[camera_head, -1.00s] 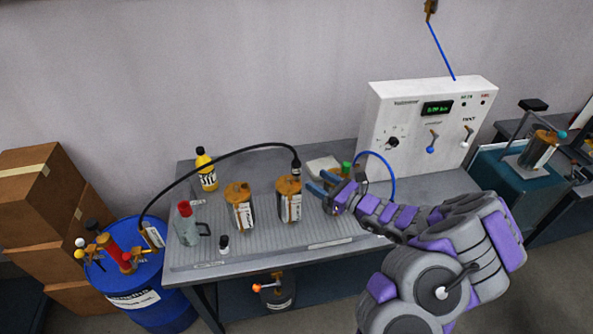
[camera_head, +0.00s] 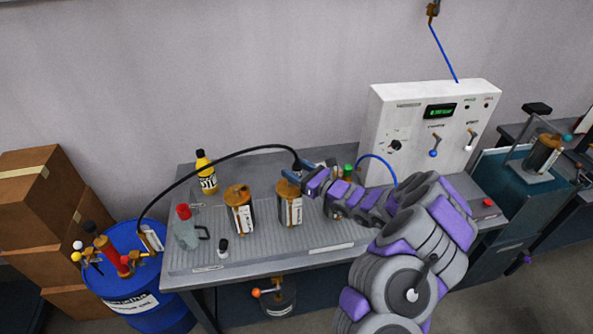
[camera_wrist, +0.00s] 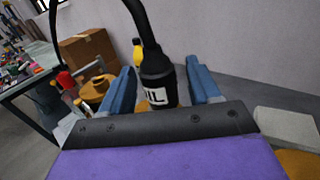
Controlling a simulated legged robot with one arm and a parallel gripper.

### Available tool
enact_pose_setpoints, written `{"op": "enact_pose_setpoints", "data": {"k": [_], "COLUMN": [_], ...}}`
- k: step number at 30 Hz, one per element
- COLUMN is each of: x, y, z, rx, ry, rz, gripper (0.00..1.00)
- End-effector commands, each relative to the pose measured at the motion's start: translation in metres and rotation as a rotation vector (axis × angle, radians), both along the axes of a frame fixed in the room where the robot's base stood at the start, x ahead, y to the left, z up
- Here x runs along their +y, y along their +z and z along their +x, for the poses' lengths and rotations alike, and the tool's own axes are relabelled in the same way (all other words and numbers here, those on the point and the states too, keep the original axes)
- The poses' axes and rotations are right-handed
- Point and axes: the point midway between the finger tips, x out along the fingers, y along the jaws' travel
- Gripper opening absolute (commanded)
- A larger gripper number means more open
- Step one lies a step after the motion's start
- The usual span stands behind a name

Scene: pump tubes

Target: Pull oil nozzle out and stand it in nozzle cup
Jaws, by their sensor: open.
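The oil nozzle is a black cylinder with a white label, and in the wrist view the nozzle (camera_wrist: 157,80) stands between my two blue fingers. Its black hose (camera_head: 225,158) arcs left to the blue drum. The nozzle sits at the top of the right copper-topped canister (camera_head: 290,205); my arm partly hides it in the head view. My gripper (camera_head: 290,177) is open around the nozzle, with a gap to the right finger in the wrist view. I cannot make out the nozzle cup for certain.
A second canister (camera_head: 239,209) stands just left. A white control box (camera_head: 432,130) stands behind to the right.

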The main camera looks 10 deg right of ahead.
Motion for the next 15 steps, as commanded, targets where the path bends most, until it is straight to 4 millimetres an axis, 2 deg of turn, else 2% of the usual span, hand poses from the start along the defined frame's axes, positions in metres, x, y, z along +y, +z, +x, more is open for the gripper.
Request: {"op": "enact_pose_setpoints", "data": {"k": [2, 15], "x": [-0.0003, -0.0004], "y": [0.0, 0.0], "z": [0.0, 0.0], "rx": [0.0, 0.0], "ry": [0.0, 0.0], "rz": [0.0, 0.0], "gripper": [0.6, 0.18]}}
